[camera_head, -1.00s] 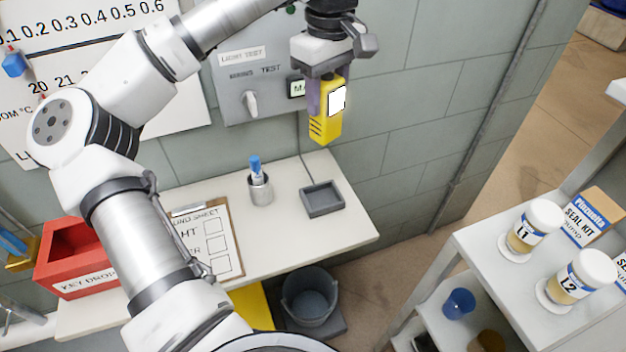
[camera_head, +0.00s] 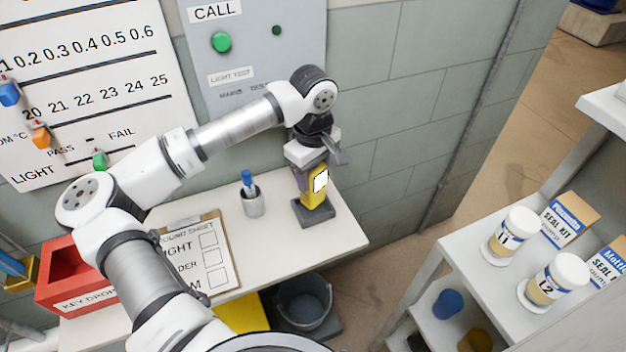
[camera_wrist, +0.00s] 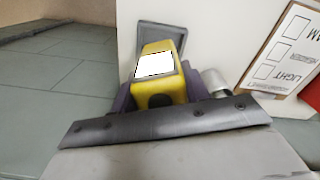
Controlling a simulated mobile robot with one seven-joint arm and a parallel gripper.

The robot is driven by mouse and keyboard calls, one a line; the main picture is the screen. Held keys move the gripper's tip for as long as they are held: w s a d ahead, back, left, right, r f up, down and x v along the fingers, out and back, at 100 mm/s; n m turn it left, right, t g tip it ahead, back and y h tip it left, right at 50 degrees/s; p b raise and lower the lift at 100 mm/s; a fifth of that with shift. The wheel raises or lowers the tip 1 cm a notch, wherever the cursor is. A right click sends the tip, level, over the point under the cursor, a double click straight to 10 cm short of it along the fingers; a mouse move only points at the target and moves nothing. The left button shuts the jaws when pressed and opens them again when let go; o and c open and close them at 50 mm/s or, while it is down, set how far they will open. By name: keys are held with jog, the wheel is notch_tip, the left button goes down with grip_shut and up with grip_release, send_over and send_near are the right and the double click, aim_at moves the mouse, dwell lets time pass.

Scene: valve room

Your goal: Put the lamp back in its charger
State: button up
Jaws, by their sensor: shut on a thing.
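The yellow lamp (camera_head: 317,192) with a white lit panel is upright at the right end of the white desk. My gripper (camera_head: 314,172) is shut on its upper part. The dark grey charger tray (camera_head: 302,218) lies on the desk directly under the lamp. In the head view the lamp's bottom meets the charger; whether it is fully seated I cannot tell. In the wrist view the lamp (camera_wrist: 160,66) is between my fingers, with the charger (camera_wrist: 147,32) rim showing beyond it.
A metal cup with a blue marker (camera_head: 252,198) stands close left of the charger. A clipboard (camera_head: 205,255) and red key drop box (camera_head: 72,275) are further left. The wall panel (camera_head: 255,60) is behind. A shelf with jars (camera_head: 510,235) is at right.

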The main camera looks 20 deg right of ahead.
jog(key=shift+f+p, duration=0.3)
jog(key=shift+f, duration=1.35)
jog(key=shift+f, duration=0.1)
jog(key=o, duration=1.2)
notch_tip(320, 180, up, 12)
jog(key=b, duration=0.3)
jog(key=shift+b, duration=0.35)
